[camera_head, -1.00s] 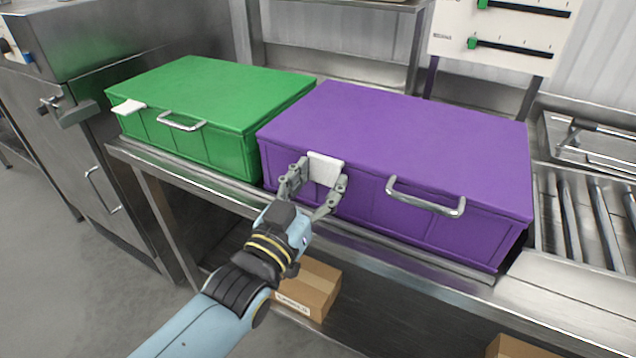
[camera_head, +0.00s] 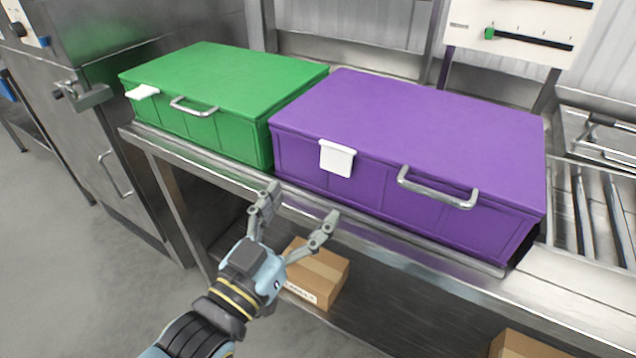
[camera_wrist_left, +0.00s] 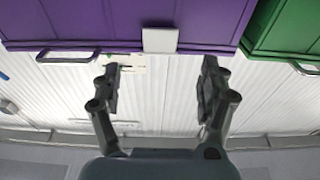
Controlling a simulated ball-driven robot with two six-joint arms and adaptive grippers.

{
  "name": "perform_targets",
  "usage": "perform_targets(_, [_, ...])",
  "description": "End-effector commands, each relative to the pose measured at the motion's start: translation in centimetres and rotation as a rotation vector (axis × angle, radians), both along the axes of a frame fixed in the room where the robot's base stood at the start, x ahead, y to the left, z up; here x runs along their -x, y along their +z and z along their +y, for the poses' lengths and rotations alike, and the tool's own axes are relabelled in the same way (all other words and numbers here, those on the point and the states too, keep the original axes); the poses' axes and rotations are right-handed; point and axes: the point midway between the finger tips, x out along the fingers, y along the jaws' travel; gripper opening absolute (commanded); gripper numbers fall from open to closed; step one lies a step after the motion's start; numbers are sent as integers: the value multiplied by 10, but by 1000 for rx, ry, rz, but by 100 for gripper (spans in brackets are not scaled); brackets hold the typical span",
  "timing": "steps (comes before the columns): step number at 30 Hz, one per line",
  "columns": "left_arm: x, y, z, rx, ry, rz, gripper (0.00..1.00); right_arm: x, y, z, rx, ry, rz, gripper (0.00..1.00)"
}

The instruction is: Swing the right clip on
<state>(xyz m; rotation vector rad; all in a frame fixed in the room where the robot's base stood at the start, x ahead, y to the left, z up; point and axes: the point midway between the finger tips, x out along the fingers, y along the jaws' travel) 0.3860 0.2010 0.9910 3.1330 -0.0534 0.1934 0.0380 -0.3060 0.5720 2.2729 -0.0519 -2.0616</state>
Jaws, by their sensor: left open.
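The purple box (camera_head: 420,120) stands on the steel counter with its lid down. Its white clip (camera_head: 337,158) hangs down flat against the front face, left of the handle (camera_head: 437,188); it also shows in the left wrist view (camera_wrist_left: 160,40). The green box (camera_head: 225,80) stands to its left. Its white clip (camera_head: 142,92) sticks outward from the lid's front edge. My left gripper (camera_head: 299,205) is open and empty, in front of and below the purple box's clip, apart from it. Its spread fingers also show in the left wrist view (camera_wrist_left: 160,85). My right gripper is not in view.
The counter's front edge (camera_head: 400,238) runs below both boxes. A cardboard box (camera_head: 318,272) sits on the shelf underneath. A roller conveyor (camera_head: 600,215) lies at the right and a steel cabinet (camera_head: 90,130) stands at the left. Space in front of the counter is free.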

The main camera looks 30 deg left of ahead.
Motion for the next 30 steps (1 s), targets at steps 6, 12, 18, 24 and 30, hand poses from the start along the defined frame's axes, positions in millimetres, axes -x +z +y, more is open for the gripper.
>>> perform_targets(6, [26, -3, 1, 0, 0, -1, 77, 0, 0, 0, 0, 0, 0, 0])
perform_targets(12, [29, -3, 1, 0, 0, -2, 77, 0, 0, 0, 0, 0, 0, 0])
perform_targets(18, [29, -3, 1, 0, 0, -1, 77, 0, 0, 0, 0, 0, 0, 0])
perform_targets(24, [28, -4, 1, 0, 0, -3, 77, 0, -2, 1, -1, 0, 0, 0])
perform_targets(30, [14, -68, 6, -20, -19, 37, 77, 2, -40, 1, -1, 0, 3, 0])
